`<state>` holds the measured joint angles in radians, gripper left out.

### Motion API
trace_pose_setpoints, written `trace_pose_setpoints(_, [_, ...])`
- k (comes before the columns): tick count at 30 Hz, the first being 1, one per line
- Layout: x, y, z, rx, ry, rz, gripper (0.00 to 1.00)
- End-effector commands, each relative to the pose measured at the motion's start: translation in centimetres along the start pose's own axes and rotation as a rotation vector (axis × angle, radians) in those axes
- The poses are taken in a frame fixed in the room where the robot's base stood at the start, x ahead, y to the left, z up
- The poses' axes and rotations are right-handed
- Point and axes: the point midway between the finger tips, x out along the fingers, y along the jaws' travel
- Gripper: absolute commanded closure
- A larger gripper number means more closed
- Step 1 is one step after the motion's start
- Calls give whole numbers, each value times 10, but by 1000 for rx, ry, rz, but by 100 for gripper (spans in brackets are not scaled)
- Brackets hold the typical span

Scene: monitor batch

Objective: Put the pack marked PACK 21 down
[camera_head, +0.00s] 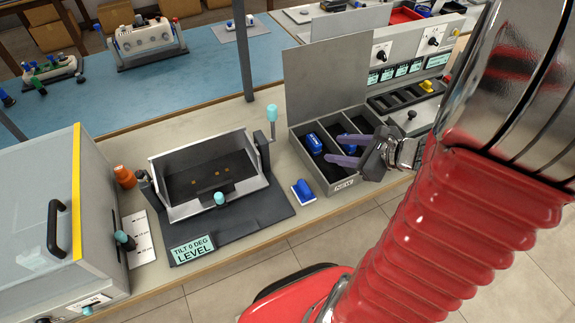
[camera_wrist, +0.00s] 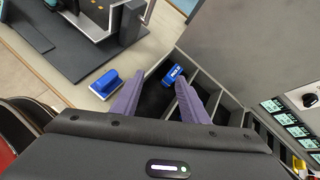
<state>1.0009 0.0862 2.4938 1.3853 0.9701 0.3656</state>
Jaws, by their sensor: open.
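My gripper (camera_head: 331,149) has two purple fingers, spread apart, over the grey box marked NEW (camera_head: 344,185). It also shows in the wrist view (camera_wrist: 157,98), with no pack gripped. One blue pack (camera_head: 315,143) lies in the box's left compartment. Another blue patch (camera_head: 349,149), perhaps a second pack, shows between my fingers and is partly hidden. A blue and white pack (camera_head: 303,191) lies on the table left of the box. The wrist view shows this table pack (camera_wrist: 105,84) and a blue pack in the box (camera_wrist: 173,74). I cannot read PACK 21 on any of them.
A tilting tray fixture (camera_head: 208,181) with a LEVEL sign (camera_head: 193,249) stands left of the box. A raised grey lid (camera_head: 338,75) rises behind the box. A control panel (camera_head: 405,65) is at right. A grey cabinet (camera_head: 45,225) fills the left.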

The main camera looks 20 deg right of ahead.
Motion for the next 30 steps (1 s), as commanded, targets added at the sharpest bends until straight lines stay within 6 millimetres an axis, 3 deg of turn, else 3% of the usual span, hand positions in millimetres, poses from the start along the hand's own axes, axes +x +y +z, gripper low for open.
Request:
trace_pose_setpoints(1, [4,13,17,-96,4,50,60])
trace_pose_setpoints(6, [9,59,55,-416,26,214,60])
trace_pose_setpoints(15, [-3,127,96,-989,59,453,60])
trace_pose_setpoints(21, [-21,157,113,-1376,81,571,60])
trace_pose_setpoints(30, [-53,178,136,-1957,131,674,60])
